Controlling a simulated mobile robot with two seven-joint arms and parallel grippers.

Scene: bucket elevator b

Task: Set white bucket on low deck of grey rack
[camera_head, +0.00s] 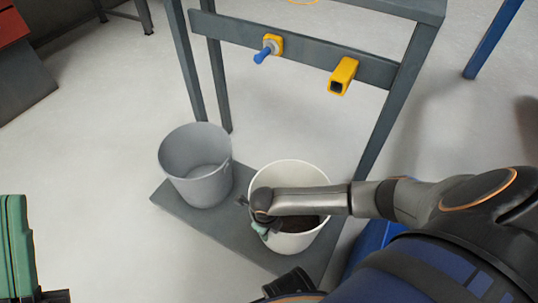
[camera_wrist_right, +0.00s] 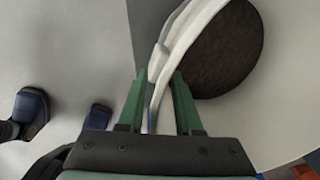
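The white bucket (camera_head: 304,176), with dark material inside, is over the right part of the low deck (camera_head: 176,209) of the grey rack (camera_head: 393,110). It looks upright; my arm hides part of it, and I cannot tell if its base touches the deck. My right gripper (camera_head: 266,226) is at its near left rim. In the right wrist view the green fingers (camera_wrist_right: 160,88) lie on both sides of the bucket's rim (camera_wrist_right: 178,38) and look closed on it.
A grey bucket (camera_head: 196,166) stands on the deck's left part, close to the white one. The rack's crossbar (camera_head: 310,52) carries a blue-tipped yellow fitting (camera_head: 269,48) and a yellow square socket (camera_head: 343,75). A green object (camera_head: 16,250) is at the lower left. Floor is clear left of the rack.

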